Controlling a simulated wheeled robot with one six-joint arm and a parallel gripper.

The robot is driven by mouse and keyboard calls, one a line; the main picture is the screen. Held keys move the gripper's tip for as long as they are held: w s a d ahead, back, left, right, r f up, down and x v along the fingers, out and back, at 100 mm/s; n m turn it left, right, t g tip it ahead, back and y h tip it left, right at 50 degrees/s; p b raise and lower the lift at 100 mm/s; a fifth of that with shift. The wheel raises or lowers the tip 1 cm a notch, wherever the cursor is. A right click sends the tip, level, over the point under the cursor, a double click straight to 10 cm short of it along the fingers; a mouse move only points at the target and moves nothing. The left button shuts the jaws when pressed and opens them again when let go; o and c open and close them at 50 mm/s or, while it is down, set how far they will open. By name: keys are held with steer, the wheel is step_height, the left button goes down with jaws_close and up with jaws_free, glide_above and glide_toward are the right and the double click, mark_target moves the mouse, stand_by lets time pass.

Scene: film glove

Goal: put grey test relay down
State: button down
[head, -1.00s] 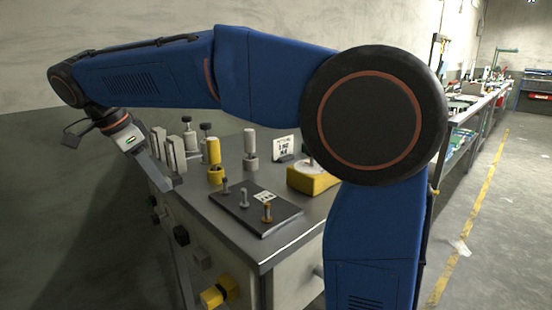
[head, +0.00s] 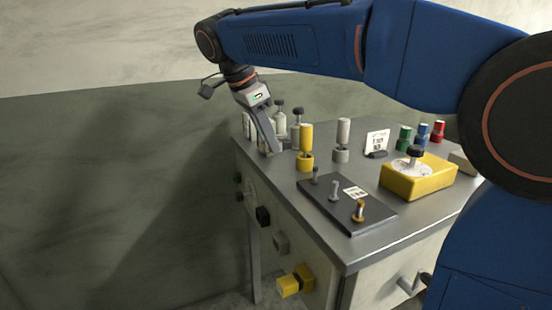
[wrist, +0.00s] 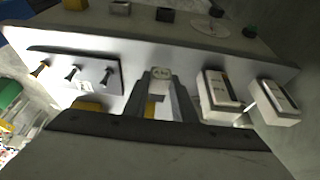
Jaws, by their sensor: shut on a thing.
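My gripper (head: 269,149) is at the far left part of the grey bench top (head: 330,262), left of a yellow post. In the wrist view the two fingers (wrist: 160,88) are shut on the grey test relay (wrist: 160,73), a small block with a pale label showing between the fingertips. The fingers hide much of it. In the head view my gripper covers it, so I cannot tell whether it touches the bench.
Two pale boxes (wrist: 214,100) (wrist: 278,100) stand just beside my gripper. A yellow post (head: 306,137), a grey post (head: 343,132), a dark plate with pegs (head: 330,211) and a yellow box (head: 400,182) stand on the bench. A small sign (head: 376,141) stands behind.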

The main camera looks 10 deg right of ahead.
steer(key=shift+f, duration=2.8)
steer(key=shift+f, duration=0.1)
steer(key=c, duration=1.5)
jaws_free()
steer(key=shift+o, duration=0.2)
steer(key=v, duration=1.2)
